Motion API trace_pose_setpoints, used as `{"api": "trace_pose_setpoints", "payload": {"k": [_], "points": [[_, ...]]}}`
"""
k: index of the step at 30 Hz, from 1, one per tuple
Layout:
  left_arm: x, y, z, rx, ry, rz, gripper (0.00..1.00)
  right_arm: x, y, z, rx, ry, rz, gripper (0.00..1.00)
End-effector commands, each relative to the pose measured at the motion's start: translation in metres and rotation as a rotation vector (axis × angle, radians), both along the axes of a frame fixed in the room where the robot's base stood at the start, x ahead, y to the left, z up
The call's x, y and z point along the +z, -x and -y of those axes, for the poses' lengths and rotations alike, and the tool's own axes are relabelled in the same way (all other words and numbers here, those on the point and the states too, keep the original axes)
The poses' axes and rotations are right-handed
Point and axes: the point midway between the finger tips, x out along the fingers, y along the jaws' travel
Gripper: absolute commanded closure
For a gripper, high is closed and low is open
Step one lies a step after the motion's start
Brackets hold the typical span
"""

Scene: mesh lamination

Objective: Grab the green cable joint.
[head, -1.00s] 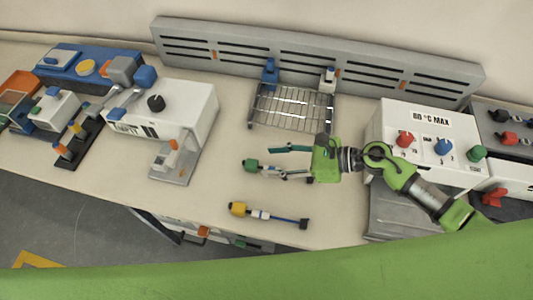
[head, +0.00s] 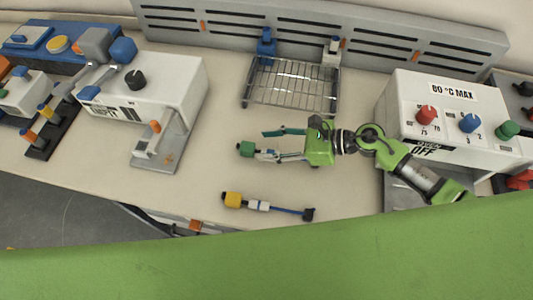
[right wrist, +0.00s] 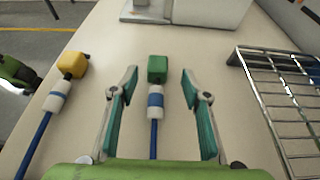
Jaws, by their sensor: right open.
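The green cable joint has a green block (head: 246,149) with a white and blue collar and a blue cable, and lies on the table. It also shows in the right wrist view (right wrist: 157,70), pointing away from me. My right gripper (head: 284,145) is open, with its teal fingers on either side of the joint's collar and cable. In the right wrist view its fingertips (right wrist: 159,76) flank the joint, with a visible gap on each side. In the head view, the gripper hides the cable's far end.
A yellow cable joint (head: 235,200) lies nearer the front edge. A wire rack (head: 291,84) stands behind the gripper. A white box with knobs (head: 440,120) is at the right, and a white machine (head: 175,85) at the left. The table between them is mostly clear.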

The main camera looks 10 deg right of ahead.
Motion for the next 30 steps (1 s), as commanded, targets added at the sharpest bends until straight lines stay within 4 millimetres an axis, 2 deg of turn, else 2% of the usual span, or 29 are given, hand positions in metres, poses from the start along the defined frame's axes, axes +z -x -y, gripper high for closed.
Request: {"api": "trace_pose_setpoints", "payload": {"k": [4, 15, 25, 26, 30], "points": [[0.010, -0.008, 0.001, 0.000, 0.003, 0.014, 0.60, -0.003, -0.005, -0.015, 0.000, -0.002, 0.001, 0.57], [0.028, -0.006, 0.001, 0.000, 0.002, 0.011, 0.60, -0.025, -0.014, -0.054, 0.001, -0.001, 0.000, 0.57], [0.027, -0.003, 0.001, 0.000, 0.001, 0.006, 0.60, -0.030, -0.016, -0.060, 0.000, 0.001, 0.001, 0.57], [0.027, -0.003, 0.001, 0.000, 0.001, 0.005, 0.60, -0.030, -0.016, -0.060, 0.000, 0.001, 0.001, 0.62], [0.027, -0.003, 0.001, 0.000, 0.001, 0.005, 0.60, -0.030, -0.016, -0.060, 0.000, 0.001, 0.001, 0.98]]}}
